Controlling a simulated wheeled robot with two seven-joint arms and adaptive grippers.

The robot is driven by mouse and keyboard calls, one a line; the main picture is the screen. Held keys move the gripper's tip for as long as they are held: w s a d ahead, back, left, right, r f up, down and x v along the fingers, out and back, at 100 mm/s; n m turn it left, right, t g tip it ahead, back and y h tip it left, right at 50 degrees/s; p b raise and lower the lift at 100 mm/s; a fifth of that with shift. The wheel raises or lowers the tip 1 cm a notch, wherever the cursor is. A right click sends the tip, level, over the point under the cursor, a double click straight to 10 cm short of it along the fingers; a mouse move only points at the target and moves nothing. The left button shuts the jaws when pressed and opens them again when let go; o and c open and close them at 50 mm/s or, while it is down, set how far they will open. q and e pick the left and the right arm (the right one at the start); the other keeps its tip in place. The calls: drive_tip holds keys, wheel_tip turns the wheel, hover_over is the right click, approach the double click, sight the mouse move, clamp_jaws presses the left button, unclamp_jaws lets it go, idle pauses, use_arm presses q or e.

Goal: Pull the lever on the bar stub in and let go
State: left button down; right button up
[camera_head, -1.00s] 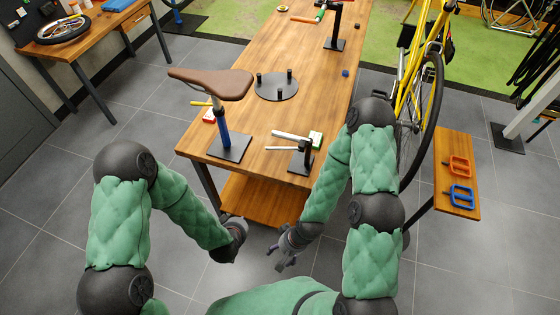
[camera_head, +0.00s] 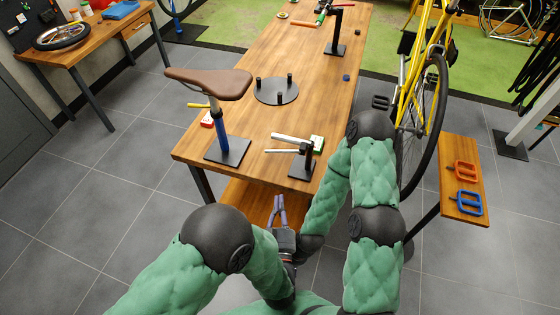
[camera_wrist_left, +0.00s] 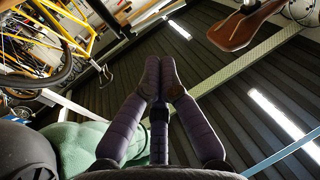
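The bar stub (camera_head: 292,139) is a pale bar on a black stand near the front edge of the workbench. Its lever (camera_head: 281,151) is a thin pale rod beside the bar, apart from any gripper. My left gripper (camera_head: 278,200) is in front of the bench edge, below the bar stub, fingers pointing up in the picture. In the left wrist view its purple fingers (camera_wrist_left: 160,68) come together at the tips with nothing visible between them; how far they are open is unclear.
A brown saddle (camera_head: 208,82) on a blue post stands left on the workbench (camera_head: 240,120). A round black plate (camera_head: 276,96) lies behind. A yellow bicycle (camera_head: 420,80) stands right, near a side shelf (camera_head: 465,180).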

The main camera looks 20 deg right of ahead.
sight(283, 151)
use_arm(q)
drive_tip(key=b+x, duration=0.3)
drive_tip(key=x, duration=1.1)
use_arm(e)
wheel_tip(283, 151, down, 3)
drive_tip(key=shift+f, duration=0.1)
use_arm(q)
drive_tip(key=shift+f, duration=0.1)
drive_tip(key=shift+w+a, duration=0.1)
drive_tip(key=shift+a, duration=0.05)
